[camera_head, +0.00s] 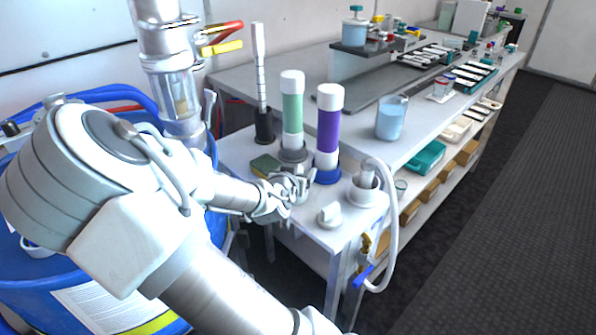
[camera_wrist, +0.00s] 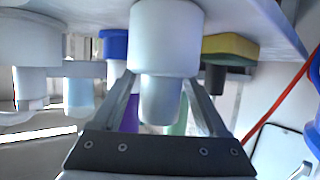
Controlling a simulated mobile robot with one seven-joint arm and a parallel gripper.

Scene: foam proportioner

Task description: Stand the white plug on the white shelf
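The white plug (camera_wrist: 165,38) is close up in the wrist view, which looks upside down. It has a wide part and a narrower part, and lies between the two fingers of my gripper (camera_wrist: 162,80). The fingers are against its sides. In the head view my gripper (camera_head: 292,186) is low over the near part of the white shelf (camera_head: 300,218), in front of the green and purple cylinders. The plug is hard to tell from the fingers there. I cannot tell whether it touches the shelf.
A green cylinder (camera_head: 292,108) and a purple cylinder (camera_head: 329,125) stand behind my gripper. A sponge (camera_head: 264,165) lies to the left. A small white knobbed piece (camera_head: 330,214) and a white holder with a hose (camera_head: 365,192) stand to the right. Bare shelf shows at the front.

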